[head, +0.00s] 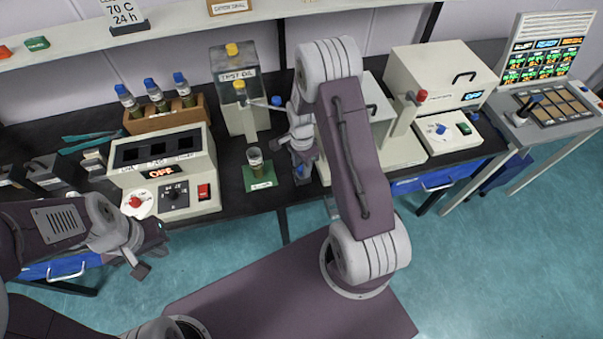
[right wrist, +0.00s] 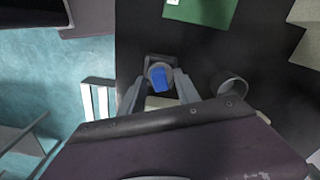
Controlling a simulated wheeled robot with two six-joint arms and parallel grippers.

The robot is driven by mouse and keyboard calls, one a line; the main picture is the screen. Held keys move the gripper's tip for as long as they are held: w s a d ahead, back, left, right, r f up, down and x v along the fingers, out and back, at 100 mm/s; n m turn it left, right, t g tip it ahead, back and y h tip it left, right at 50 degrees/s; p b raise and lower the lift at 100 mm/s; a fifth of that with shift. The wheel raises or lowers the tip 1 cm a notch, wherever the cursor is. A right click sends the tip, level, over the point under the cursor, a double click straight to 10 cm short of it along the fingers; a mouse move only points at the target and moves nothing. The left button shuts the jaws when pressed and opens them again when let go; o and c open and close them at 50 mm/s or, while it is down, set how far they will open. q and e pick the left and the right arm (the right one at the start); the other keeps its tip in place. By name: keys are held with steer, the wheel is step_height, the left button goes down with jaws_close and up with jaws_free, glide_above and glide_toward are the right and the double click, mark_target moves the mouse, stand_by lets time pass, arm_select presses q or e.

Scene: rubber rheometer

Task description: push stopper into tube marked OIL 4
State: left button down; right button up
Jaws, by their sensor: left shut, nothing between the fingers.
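A clear tube (head: 256,161) with dark oil in its lower part stands upright on a green mat (head: 250,184), with no stopper seen on it. The mat's label is too small to read. My right gripper (head: 301,170) is low over the bench, right of that tube. In the right wrist view its fingers (right wrist: 160,85) lie on either side of a blue stopper (right wrist: 160,78); I cannot tell whether they touch it. The green mat also shows at the top there (right wrist: 208,10); the tube is out of that view. My left gripper (head: 141,266) is shut and empty, in front of the bench.
A wooden rack (head: 165,122) holds several blue-capped tubes. An oil tank (head: 236,75) with a tap stands behind the tube. A heater box with an OFF display (head: 165,172) is left of the mat. A round open rim (right wrist: 232,87) is close beside the right gripper.

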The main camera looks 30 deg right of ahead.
jaws_close()
steer(key=shift+r+p, duration=1.4)
steer(key=shift+r, duration=0.15)
